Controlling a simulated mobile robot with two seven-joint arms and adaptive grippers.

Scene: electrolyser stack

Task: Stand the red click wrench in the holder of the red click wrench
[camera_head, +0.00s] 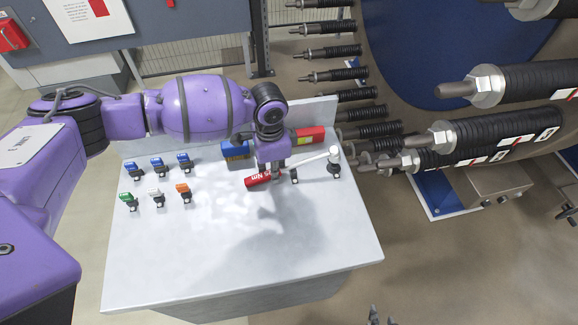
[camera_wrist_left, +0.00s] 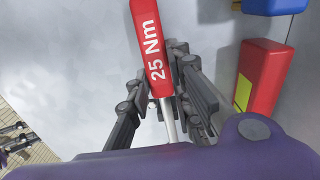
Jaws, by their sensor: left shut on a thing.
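The red click wrench (camera_head: 258,179) has a red handle marked "25 Nm" and a pale metal shaft that runs right to a round head (camera_head: 334,154). It lies nearly flat and low over the table. My left gripper (camera_head: 270,188) is shut on it; in the left wrist view its fingers (camera_wrist_left: 168,105) are on both sides of the shaft, just below the handle (camera_wrist_left: 150,45). A red block with a yellow label (camera_head: 309,136) stands behind the wrench, possibly its holder; it also shows in the left wrist view (camera_wrist_left: 262,75). Grey tips (camera_head: 380,317) at the bottom edge may be my right gripper.
A blue block (camera_head: 234,150) stands left of the red one. Small black supports (camera_head: 294,176) are by the wrench shaft. Several blue, green, white and orange-topped pieces (camera_head: 157,166) stand at the left. The table front (camera_head: 240,255) is clear. The stack with black-sleeved rods (camera_head: 490,133) is at the right.

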